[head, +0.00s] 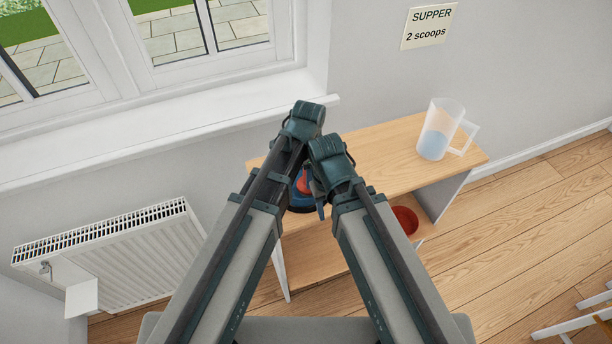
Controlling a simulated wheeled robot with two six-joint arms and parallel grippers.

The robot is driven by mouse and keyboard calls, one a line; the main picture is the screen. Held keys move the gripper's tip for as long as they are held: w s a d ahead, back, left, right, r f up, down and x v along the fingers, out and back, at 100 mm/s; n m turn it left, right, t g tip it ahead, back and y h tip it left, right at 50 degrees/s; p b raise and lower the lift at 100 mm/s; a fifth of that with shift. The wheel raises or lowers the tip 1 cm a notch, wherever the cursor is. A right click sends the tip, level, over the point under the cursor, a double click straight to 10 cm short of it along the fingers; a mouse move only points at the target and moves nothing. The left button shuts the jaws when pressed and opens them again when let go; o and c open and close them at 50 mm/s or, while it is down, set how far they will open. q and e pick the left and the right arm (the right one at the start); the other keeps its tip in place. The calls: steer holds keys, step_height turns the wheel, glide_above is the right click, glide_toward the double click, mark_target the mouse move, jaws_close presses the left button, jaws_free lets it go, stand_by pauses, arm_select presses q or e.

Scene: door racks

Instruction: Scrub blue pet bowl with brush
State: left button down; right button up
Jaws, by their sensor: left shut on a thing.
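The blue pet bowl (299,206) is on the wooden table, between my two arms and mostly hidden by them. A small red piece (304,184) shows at the bowl and seems to be part of the brush; the rest of the brush is hidden. My left gripper (308,186) is low over the bowl, shut on what seems to be the brush. Whether the brush touches the bowl's inside cannot be told. My right arm ends close beside the left one; its fingers are hidden or too dark to read.
The table (395,150) has bare wood to the right, with a clear jug (435,133) holding something blue. A red bowl (405,221) is on the shelf below. A radiator (120,255) and window sill (150,124) are at the left. A note (428,26) hangs on the wall.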

arm_select(q)
steer(key=shift+w+d+f, duration=0.1)
steer(key=shift+w+d, duration=0.1)
steer(key=shift+w, duration=0.4)
steer(key=shift+w+d, duration=0.15)
steer(key=shift+w, duration=0.4)
steer(key=shift+w+a, duration=0.6)
steer(key=shift+a, duration=0.25)
steer(key=shift+s+a, duration=0.2)
steer(key=shift+a, duration=0.4)
steer(key=shift+s+a, duration=0.2)
steer(key=shift+a, duration=0.35)
steer(key=shift+s, duration=0.1)
steer(key=shift+s+a, duration=0.15)
steer(key=shift+s, duration=0.9)
steer(key=shift+s+d, duration=0.25)
steer(key=shift+d, duration=0.1)
steer(key=shift+s+d, duration=0.4)
steer(key=shift+d, duration=0.15)
